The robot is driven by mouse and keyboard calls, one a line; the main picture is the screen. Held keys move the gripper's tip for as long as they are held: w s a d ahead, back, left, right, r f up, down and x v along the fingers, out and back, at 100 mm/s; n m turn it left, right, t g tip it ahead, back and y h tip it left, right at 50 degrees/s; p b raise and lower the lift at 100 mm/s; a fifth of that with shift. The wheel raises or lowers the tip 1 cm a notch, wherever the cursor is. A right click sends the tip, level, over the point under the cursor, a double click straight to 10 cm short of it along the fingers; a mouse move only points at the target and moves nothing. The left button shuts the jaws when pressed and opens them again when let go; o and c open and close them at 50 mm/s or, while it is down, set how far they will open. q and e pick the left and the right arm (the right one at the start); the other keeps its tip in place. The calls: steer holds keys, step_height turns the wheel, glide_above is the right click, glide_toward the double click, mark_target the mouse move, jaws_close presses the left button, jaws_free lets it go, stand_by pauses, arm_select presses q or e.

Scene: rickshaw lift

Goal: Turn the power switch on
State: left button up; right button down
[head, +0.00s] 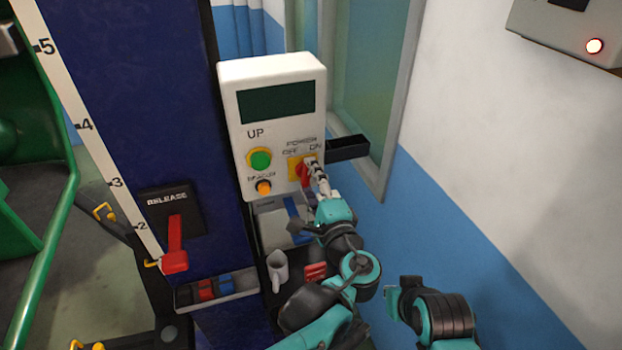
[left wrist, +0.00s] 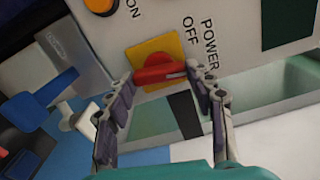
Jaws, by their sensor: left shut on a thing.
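The power switch is a red rotary handle (head: 304,176) on a yellow plate (head: 293,168), at the lower right of a white control box (head: 272,70). Its label reads POWER, with OFF at the left and ON at the right. My left gripper (head: 312,172) is at the switch. In the left wrist view, its two fingers (left wrist: 160,72) lie on either side of the red handle (left wrist: 155,74), closed on its ends. The handle stands roughly upright on the box; I cannot tell its exact setting. Fingers cover part of the plate. My right gripper is out of view.
A green button (head: 259,159) and an orange button (head: 264,187) sit left of the switch. A red RELEASE lever (head: 175,245) is on the blue column at the left. A window frame and wall are at the right.

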arm_select(q)
steer(key=m, duration=0.6)
stand_by(0.7)
steer(key=o, duration=0.9)
steer(key=shift+o, duration=1.3)
steer(key=shift+w+a+f, duration=0.1)
steer(key=shift+w, duration=0.05)
steer(key=v, duration=0.7)
steer(key=shift+s, duration=0.3)
